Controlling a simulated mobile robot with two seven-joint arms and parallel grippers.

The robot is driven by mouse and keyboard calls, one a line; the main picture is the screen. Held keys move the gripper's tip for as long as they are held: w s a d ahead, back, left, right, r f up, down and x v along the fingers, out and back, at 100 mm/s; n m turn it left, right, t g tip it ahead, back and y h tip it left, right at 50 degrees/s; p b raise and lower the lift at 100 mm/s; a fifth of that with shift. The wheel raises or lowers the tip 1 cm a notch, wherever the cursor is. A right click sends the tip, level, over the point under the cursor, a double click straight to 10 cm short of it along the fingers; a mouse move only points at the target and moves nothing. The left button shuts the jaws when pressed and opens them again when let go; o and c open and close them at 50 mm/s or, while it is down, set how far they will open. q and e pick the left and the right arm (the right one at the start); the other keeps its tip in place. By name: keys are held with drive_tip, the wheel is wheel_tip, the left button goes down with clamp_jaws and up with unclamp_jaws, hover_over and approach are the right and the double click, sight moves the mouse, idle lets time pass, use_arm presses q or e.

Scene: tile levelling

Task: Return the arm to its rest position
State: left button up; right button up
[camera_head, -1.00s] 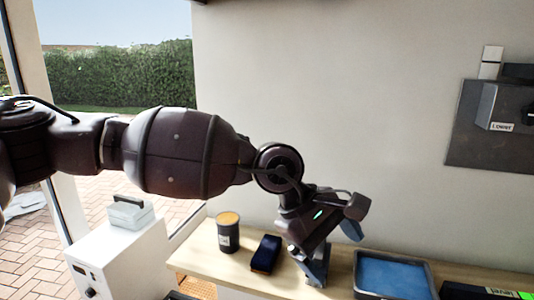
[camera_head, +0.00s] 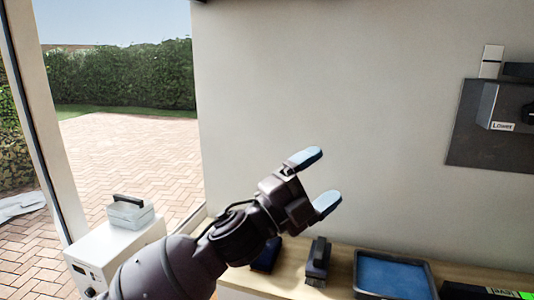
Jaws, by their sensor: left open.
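My left arm (camera_head: 185,262) comes in from the bottom left of the head view and reaches up and to the right. Its gripper (camera_head: 316,180) is open and empty, with two blue-tipped fingers spread apart in front of the plain wall. It is above the wooden shelf (camera_head: 340,257) and touches nothing that I can see. My right gripper is not in view.
On the shelf are a dark blue block (camera_head: 266,255), partly behind my arm, a dark brush (camera_head: 318,262) and a tray with a blue inside (camera_head: 396,260). A white cabinet (camera_head: 122,262) carries a grey box (camera_head: 130,212). A dark panel (camera_head: 495,125) hangs on the right wall.

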use_arm(q)
drive_tip(key=a+f+n+t+y, duration=0.3)
drive_tip(key=a+f+n+y, duration=0.4)
drive_tip(key=a+f+n, duration=0.55)
drive_tip(key=a+f+n+t+y, duration=0.4)
drive_tip(key=a+f+n+y, duration=0.5)
drive_tip(key=f, duration=0.6)
drive_tip(key=s+a+f+n+g+y, duration=0.2)
drive_tip(key=s+a+f+n+g, duration=0.1)
drive_tip(key=s+a+f, duration=0.4)
drive_tip(key=s+a+f+n+g+y, duration=0.2)
drive_tip(key=s+a+f, duration=0.5)
drive_tip(key=s+f, duration=0.7)
drive_tip(key=s+n, duration=0.1)
drive_tip(key=s, duration=0.1)
drive_tip(key=shift+s+a+f+g+y, duration=0.2)
drive_tip(key=shift+s+a+g+y, duration=0.15)
drive_tip(key=shift+a+g+y, duration=0.05)
drive_tip(key=shift+n, duration=0.25)
